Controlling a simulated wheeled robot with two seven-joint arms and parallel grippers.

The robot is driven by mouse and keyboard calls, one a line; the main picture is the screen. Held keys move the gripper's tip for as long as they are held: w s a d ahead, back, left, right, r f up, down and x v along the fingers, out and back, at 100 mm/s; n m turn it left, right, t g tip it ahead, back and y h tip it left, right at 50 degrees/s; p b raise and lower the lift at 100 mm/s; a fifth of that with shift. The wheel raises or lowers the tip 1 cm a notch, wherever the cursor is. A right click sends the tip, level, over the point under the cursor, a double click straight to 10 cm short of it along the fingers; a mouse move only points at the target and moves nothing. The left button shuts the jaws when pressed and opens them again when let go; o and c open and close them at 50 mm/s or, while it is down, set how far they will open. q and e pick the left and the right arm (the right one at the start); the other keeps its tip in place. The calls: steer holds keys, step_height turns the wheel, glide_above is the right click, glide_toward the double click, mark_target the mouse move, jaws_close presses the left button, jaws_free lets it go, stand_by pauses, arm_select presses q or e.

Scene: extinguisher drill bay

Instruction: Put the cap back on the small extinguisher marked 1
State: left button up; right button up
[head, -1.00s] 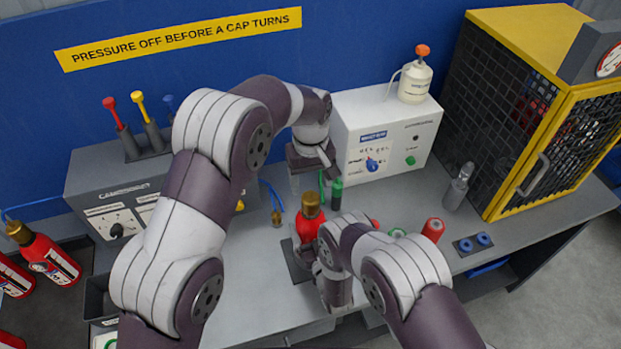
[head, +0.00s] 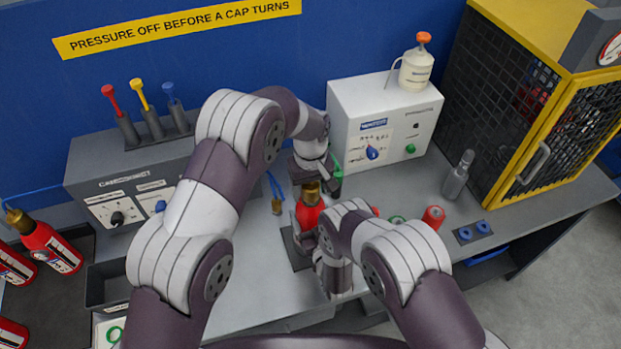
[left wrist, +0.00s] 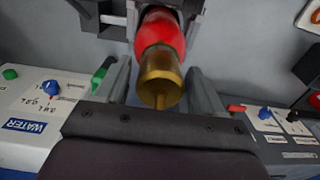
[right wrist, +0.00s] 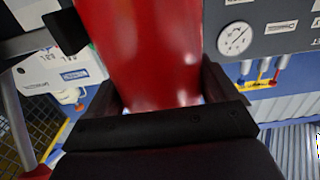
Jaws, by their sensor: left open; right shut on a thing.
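The small red extinguisher (head: 308,214) stands upright on a dark plate on the bench, with a brass cap (head: 311,190) at its top. Its number cannot be read. My left gripper (left wrist: 160,88) is open, its fingers on either side of the brass cap (left wrist: 160,75) with gaps showing in the left wrist view. In the head view its hand is just behind and above the cap. My right gripper (right wrist: 160,90) is shut on the red body (right wrist: 150,50). In the head view my right arm partly hides the body and the grip. Whether the cap is seated cannot be told.
A white box (head: 350,120) with knobs stands behind. A grey bottle (head: 459,176), a red cylinder (head: 433,217) and a yellow-framed cage (head: 540,130) are at the right. More red extinguishers (head: 50,246) lie at the left. A dark plate (head: 290,250) lies under the held extinguisher.

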arm_select(q)
steer(key=shift+f, duration=0.1)
steer(key=c, duration=1.1)
steer(key=o, duration=1.3)
step_height(320, 180, up, 8)
steer(key=shift+f, duration=0.25)
arm_select(e)
steer(key=o, duration=1.9)
steer(key=shift+c, duration=0.2)
